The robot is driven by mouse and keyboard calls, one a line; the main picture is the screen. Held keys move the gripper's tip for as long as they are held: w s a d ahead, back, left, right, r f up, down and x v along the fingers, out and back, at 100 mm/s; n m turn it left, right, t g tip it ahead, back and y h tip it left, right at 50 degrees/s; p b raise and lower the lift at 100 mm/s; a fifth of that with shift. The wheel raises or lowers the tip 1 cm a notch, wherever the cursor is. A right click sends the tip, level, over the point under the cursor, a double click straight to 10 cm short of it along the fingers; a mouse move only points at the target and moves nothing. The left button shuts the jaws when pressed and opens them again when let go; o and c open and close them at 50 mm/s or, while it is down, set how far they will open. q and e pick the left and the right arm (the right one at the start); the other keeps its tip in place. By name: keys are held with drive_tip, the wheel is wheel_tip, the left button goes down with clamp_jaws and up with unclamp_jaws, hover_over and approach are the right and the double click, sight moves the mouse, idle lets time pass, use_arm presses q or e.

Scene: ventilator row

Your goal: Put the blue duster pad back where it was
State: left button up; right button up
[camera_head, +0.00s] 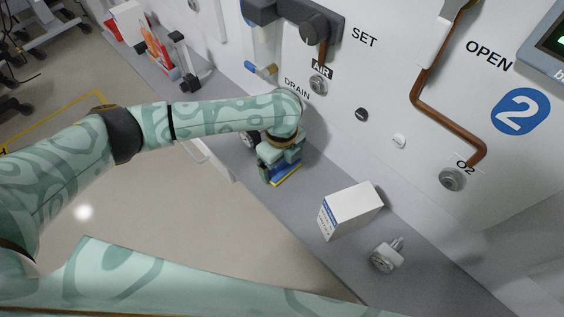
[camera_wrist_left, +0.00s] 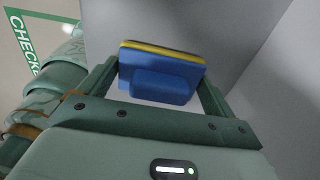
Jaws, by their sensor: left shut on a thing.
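The blue duster pad (camera_head: 286,174) has a yellow layer along one edge. In the left wrist view the pad (camera_wrist_left: 162,82) sits between the two fingers, its blue block toward me and its yellow layer on the far side. My left gripper (camera_head: 280,162) is shut on the pad. In the head view it is over the grey ledge, close to the white panel, and largely hides the pad. I cannot tell whether the pad touches the ledge. My right gripper is not in view.
The grey ledge (camera_head: 313,178) runs along the white panel. A brown pipe (camera_head: 440,118) and O2 port (camera_head: 452,179) are on the panel. A bare ledge stretch lies between gripper and box.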

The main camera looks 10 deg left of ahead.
use_arm(q)
drive_tip(key=shift+f, duration=0.1)
drive_tip(key=o, duration=0.7)
drive_tip(key=shift+r+p, duration=1.85)
drive_tip(key=shift+r, duration=2.05)
